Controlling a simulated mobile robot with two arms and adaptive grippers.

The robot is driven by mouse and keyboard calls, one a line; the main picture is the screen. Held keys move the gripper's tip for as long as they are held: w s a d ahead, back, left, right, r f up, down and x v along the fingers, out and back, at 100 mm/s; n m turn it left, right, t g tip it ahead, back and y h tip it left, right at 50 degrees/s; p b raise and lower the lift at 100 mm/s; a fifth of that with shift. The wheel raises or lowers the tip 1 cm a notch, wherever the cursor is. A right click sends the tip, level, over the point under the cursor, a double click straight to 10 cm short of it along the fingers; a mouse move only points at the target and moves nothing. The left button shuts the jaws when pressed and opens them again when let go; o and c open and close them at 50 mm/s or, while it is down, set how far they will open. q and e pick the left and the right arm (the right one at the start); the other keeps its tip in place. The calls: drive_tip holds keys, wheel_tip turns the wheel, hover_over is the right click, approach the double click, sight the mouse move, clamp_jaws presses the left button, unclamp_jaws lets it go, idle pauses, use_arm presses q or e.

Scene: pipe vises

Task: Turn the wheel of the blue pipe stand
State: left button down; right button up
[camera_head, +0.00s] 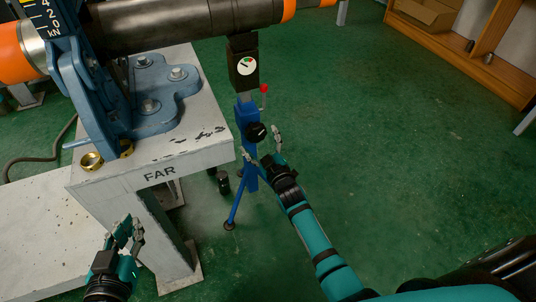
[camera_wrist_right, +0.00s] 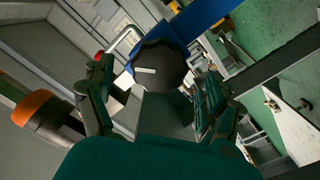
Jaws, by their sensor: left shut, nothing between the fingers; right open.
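The blue pipe stand (camera_head: 246,116) stands on the floor right of the grey block, under a horizontal pipe. Its black wheel (camera_head: 256,132) is on the upper post, below a round gauge and beside a red-tipped lever. My right gripper (camera_head: 264,143) is open just in front of the wheel, one finger to each side of it in the picture. In the right wrist view the dark wheel (camera_wrist_right: 160,66) lies ahead between the fingers; I cannot tell whether they touch it. My left gripper (camera_head: 128,229) is shut and empty at lower left, in front of the grey block.
A grey block marked FAR (camera_head: 150,176) carries a blue bolted bracket (camera_head: 160,90) and two brass rings (camera_head: 92,161). The dark pipe (camera_head: 180,24) with orange bands runs above. Wooden shelves (camera_head: 490,48) stand at upper right. The green floor between is clear.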

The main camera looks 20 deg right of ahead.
drive_tip(key=s, duration=0.7)
drive_tip(key=shift+s, duration=0.35)
idle(1.0)
